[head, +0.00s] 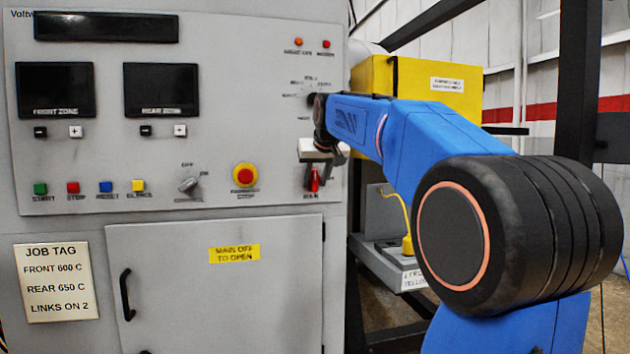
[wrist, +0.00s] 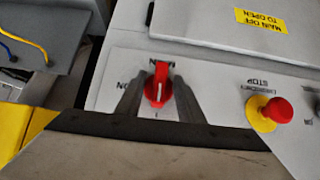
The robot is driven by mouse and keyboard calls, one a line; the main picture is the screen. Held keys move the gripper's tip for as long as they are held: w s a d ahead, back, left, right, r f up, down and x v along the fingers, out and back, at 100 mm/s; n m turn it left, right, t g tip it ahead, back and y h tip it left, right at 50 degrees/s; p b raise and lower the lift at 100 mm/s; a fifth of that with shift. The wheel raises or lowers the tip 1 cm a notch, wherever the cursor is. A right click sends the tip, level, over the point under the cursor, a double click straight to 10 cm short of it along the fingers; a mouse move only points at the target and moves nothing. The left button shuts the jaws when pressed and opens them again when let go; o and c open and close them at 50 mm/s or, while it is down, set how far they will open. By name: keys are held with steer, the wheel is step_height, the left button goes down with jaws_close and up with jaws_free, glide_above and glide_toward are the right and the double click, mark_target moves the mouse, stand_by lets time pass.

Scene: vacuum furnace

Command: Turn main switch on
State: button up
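The red main switch (wrist: 158,84) is a rotary knob on the grey panel, near the middle of the wrist view. A "MAIN" label sits at its far end and "ON" is printed to its left, both upside down in that view. Its grip lies roughly upright in the picture; I cannot tell its setting for sure. My gripper (wrist: 160,92) is open, with one dark finger on each side of the knob and small gaps visible. In the head view the switch (head: 314,180) shows red just below my gripper (head: 322,160), at the panel's lower right.
A red emergency stop on a yellow base (head: 244,176) and a grey selector (head: 188,185) sit left of the switch. The furnace door (head: 215,290) below reads "MAIN OFF TO OPEN". A yellow box (head: 420,85) and a rack with cables stand right of the panel.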

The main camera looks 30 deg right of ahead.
steer(key=shift+f, duration=0.1)
jaws_close()
stand_by(0.3)
steer(key=m+y, duration=0.1)
steer(key=t+y, duration=0.1)
steer(key=shift+d+m+y, duration=0.25)
steer(key=shift+m+y, duration=0.15)
steer(key=m+t+y, duration=0.1)
steer(key=y, duration=0.1)
steer(key=m+y, duration=0.1)
steer(key=shift+d+f+t+y, duration=0.1)
steer(key=shift+f+t+y, duration=0.05)
steer(key=shift+t+y, duration=0.25)
steer(key=m+t+y, duration=0.2)
steer(key=shift+f+m+y, duration=0.15)
steer(key=shift+m+y, duration=0.15)
steer(key=shift+f+m+t+y, duration=0.1)
steer(key=shift+m+t+y, duration=0.8)
steer(key=shift+m+t, duration=0.25)
steer(key=shift+m, duration=0.25)
